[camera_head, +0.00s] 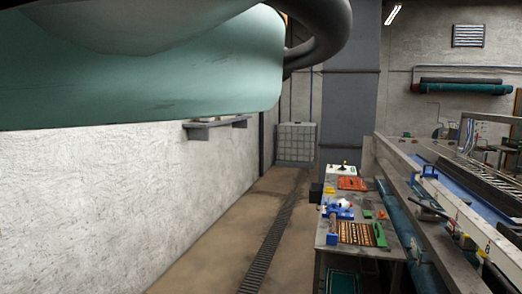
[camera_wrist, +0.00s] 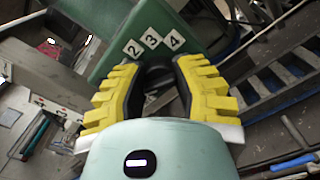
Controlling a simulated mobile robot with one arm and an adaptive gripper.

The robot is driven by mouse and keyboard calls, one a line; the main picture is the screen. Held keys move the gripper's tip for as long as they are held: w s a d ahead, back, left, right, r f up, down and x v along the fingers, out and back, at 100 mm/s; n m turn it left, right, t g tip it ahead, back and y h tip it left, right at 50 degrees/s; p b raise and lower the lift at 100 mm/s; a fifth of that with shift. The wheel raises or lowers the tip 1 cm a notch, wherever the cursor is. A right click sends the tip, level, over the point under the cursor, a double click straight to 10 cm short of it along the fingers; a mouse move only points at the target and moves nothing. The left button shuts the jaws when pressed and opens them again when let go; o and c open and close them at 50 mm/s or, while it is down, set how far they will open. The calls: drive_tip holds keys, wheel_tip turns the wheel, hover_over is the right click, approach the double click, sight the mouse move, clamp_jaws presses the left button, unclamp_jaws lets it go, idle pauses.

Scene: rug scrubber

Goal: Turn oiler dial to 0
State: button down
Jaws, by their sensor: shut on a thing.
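In the wrist view, my gripper (camera_wrist: 158,76) has its yellow fingers around a dark round piece (camera_wrist: 156,74), which looks like the oiler dial. The fingers are shut on it from both sides and cover most of it. Just beyond the fingertips is a green panel (camera_wrist: 110,62) with white number tiles reading 2, 3 and 4 (camera_wrist: 152,39). A 0 mark and the dial's pointer are not visible. In the head view, my gripper and the dial are out of sight.
In the head view, a workbench (camera_head: 328,262) with an orange tray (camera_head: 352,184) and small tools stands right of centre, beside a long machine with rails (camera_head: 455,205). The floor (camera_head: 215,250) left of the drain grate (camera_head: 268,245) is clear. A white wall (camera_head: 90,200) runs along the left.

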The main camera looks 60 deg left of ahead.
drive_tip(key=c, duration=0.6)
unclamp_jaws()
drive_tip(key=shift+c, duration=0.2)
drive_tip(key=v, duration=1.2)
drive_tip(key=shift+a, duration=0.1)
